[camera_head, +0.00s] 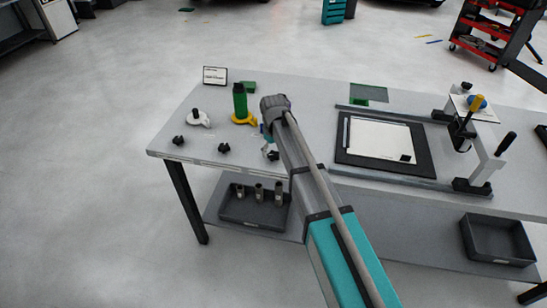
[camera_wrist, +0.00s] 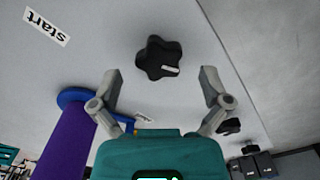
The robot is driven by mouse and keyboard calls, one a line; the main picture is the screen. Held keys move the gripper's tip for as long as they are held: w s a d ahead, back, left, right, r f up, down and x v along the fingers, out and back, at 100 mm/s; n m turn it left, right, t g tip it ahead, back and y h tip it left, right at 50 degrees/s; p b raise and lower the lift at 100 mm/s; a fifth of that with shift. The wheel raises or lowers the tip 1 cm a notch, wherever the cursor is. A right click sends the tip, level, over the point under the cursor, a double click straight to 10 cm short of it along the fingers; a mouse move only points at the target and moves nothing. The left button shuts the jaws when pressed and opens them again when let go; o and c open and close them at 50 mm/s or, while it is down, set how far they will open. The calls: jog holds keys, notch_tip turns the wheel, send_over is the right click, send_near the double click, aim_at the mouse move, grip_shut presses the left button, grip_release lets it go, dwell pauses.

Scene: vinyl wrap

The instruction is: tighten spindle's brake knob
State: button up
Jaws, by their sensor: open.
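In the wrist view a black star-shaped knob (camera_wrist: 158,58) with a white mark lies just beyond my gripper (camera_wrist: 160,80), roughly centred between its spread fingers. The fingers are open and appear apart from the knob. In the head view my gripper (camera_head: 268,145) is over the front left of the table and partly hidden by my arm. Black knobs stand near the front edge, at the left (camera_head: 178,140) and the middle (camera_head: 224,148). I cannot tell which one the wrist view shows. A green cylinder (camera_head: 240,103) stands upright on a yellow base (camera_head: 243,119) behind.
A white piece with a black knob (camera_head: 198,118) sits at the table's left. A second black knob (camera_wrist: 230,126) and a purple cylinder (camera_wrist: 68,145) on a blue base flank my fingers in the wrist view. A framed white panel (camera_head: 380,140) lies to the right.

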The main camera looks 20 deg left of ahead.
jog(key=shift+f+b, duration=0.5)
jog(key=shift+f, duration=0.2)
jog(key=c, duration=1.1)
jog(key=shift+c, duration=0.2)
